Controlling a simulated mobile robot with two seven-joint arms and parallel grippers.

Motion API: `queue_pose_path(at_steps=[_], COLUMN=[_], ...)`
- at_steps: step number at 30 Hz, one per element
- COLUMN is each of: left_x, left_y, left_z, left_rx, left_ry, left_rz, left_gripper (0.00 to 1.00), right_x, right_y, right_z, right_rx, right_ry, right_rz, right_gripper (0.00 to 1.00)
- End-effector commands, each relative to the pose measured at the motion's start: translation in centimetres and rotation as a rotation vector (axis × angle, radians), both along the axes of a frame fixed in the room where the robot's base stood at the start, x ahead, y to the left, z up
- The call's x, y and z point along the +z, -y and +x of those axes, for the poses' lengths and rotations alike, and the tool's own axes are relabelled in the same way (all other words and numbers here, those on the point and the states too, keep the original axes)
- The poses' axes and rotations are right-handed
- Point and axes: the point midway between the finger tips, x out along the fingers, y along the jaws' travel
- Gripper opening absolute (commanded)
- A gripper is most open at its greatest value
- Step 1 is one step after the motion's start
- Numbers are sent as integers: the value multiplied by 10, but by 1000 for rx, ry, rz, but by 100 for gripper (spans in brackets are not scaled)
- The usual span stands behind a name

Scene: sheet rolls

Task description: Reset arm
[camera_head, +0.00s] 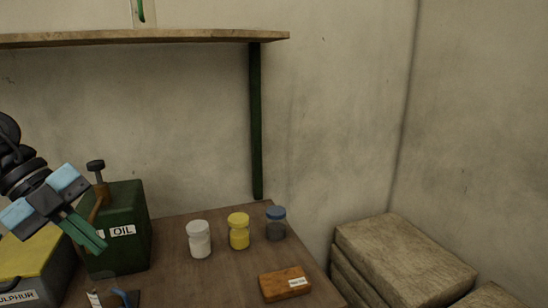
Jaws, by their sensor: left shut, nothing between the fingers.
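My left gripper (88,234) comes in from the left edge, light blue and grey with green fingers pointing down and to the right. Its fingers are shut with nothing between them. They are in front of the left side of a green can labelled OIL (126,254); I cannot tell whether they touch it. My right gripper is not in view.
A wooden table (185,284) holds a white jar (199,240), a yellow jar (239,232), a blue-lidded jar (276,224), a brown block (285,285) and a SULPHUR box (30,265). A shelf (150,38) hangs above. Stacked slabs (400,262) lie right.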

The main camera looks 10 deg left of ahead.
Motion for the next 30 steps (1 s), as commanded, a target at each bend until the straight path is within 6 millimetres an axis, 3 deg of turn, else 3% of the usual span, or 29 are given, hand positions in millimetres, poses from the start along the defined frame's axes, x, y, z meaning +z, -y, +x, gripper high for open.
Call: queue_pose_path(at_steps=[9,17,23,30], left_x=[-88,-172,-246,-340], left_y=[-16,-31,-35,-20], left_z=[16,10,-12,-63], left_rx=[215,526,818,1180], left_ry=[137,226,244,185], left_rz=[-472,-708,-792,-784], left_gripper=[0,0,0,0], right_x=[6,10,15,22], right_y=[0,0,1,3], right_z=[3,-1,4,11], right_rx=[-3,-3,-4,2], right_ry=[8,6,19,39], right_rz=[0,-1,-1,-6], right_gripper=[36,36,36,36])
